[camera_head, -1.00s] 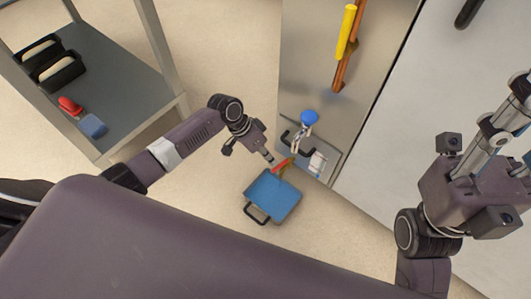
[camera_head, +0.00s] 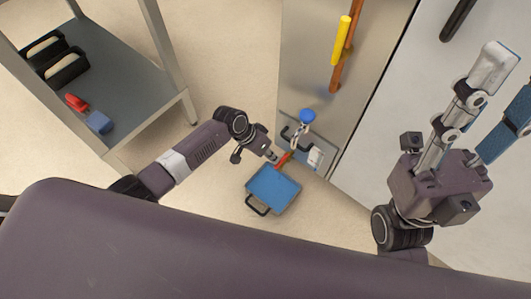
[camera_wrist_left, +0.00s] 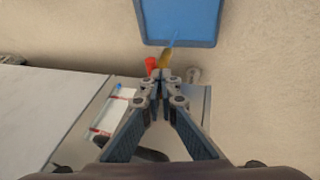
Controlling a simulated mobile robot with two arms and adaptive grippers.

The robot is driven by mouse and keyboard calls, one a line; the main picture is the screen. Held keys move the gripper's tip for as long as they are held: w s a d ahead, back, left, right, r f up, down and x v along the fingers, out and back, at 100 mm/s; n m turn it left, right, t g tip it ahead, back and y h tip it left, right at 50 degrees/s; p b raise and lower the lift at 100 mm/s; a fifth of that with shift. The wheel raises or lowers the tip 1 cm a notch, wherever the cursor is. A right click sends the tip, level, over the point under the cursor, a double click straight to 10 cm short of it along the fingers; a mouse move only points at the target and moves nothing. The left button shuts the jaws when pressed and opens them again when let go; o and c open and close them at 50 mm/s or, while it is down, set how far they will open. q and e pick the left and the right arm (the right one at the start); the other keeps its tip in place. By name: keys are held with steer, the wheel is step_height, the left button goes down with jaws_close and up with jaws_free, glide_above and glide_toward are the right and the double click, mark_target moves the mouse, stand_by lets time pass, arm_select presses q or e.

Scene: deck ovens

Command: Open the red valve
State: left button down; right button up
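The red valve (camera_head: 284,160) is a small red lever low at the front of the steel cabinet, just above a blue tray. It also shows in the left wrist view (camera_wrist_left: 152,64), beside a yellowish spout (camera_wrist_left: 165,58). My left gripper (camera_head: 274,158) is at the lever's left end in the head view. In the left wrist view its fingertips (camera_wrist_left: 161,76) are together, just short of the red part; contact is unclear and nothing shows clearly between them. My right gripper (camera_head: 508,84) is open and empty at the right, away from the valve.
The blue tray (camera_head: 272,188) with a black handle lies below the valve. A blue knob (camera_head: 307,115) and a yellow-sleeved pipe (camera_head: 342,40) are on the cabinet. A steel shelf (camera_head: 130,85) at left holds two black pans, a red item and a blue item.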

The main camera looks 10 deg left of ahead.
arm_select(q)
steer(key=shift+s+d+f, duration=0.1)
steer(key=shift+s+d, duration=0.15)
steer(key=shift+d, duration=0.1)
steer(key=shift+w, duration=0.1)
steer(key=w+a+v, duration=0.1)
steer(key=v, duration=1.1)
steer(key=shift+b, duration=0.3)
steer(key=shift+w, duration=0.1)
